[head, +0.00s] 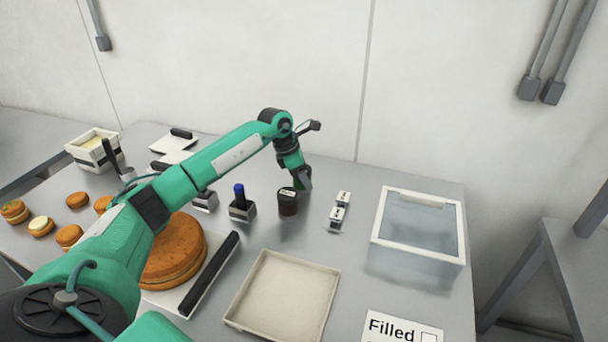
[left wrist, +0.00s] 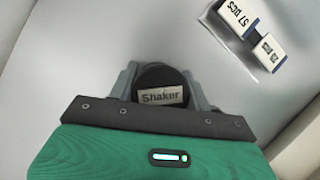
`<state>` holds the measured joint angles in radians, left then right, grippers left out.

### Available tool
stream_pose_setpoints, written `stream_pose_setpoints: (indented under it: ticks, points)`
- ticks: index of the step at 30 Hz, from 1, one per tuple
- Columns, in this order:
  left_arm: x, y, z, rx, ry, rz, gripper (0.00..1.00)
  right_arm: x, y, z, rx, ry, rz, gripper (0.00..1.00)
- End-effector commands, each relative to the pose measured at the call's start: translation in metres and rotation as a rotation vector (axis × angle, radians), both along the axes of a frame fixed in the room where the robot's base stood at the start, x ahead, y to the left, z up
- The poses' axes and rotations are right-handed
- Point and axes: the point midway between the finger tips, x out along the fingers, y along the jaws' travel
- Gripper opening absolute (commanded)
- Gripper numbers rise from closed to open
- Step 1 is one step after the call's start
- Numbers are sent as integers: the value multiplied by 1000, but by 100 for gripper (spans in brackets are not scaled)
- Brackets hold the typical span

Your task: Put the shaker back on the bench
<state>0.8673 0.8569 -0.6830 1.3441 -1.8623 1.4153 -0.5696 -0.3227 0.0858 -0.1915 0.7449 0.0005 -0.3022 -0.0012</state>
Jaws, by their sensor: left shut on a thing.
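The shaker (head: 288,203) is a dark, round container with a pale label on top, near the middle of the bench (head: 376,300) in the head view. My left gripper (head: 303,180) reaches down to it from above and behind. In the left wrist view the shaker (left wrist: 160,88), its lid marked "Shaker", sits between the two fingers of my left gripper (left wrist: 163,90), which are shut on it. It looks upright. I cannot tell whether its base touches the bench. My right gripper does not show.
A blue-topped tool in a holder (head: 241,210) stands just left of the shaker. Small white counters (head: 338,213) stand to the right, then a clear-lidded box (head: 418,228). An empty tray (head: 283,297) and a large round cake (head: 176,250) lie in front.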

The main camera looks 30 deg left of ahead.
Motion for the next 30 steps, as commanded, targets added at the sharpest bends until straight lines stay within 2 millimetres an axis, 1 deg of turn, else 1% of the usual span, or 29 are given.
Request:
stream_pose_setpoints:
  ticks: [5,6,8,9,16,19,20,23,25,30]
  points:
    - [0,0,-4,0,0,0,24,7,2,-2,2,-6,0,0]
    - [0,0,-2,0,0,0,57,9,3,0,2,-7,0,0]
    - [0,0,-2,0,0,0,69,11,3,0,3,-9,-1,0]
    - [0,0,-2,0,0,0,71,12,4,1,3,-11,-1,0]
    - [0,0,-2,0,0,0,71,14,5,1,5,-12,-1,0]
    - [0,0,2,0,0,0,71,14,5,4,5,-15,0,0]
    - [-1,1,3,1,-1,0,71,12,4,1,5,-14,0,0]
    - [-4,6,16,2,-2,2,71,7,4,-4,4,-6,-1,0]
    - [-8,10,28,2,-3,2,71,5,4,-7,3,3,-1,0]
    - [-18,21,64,2,-4,2,71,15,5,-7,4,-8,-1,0]
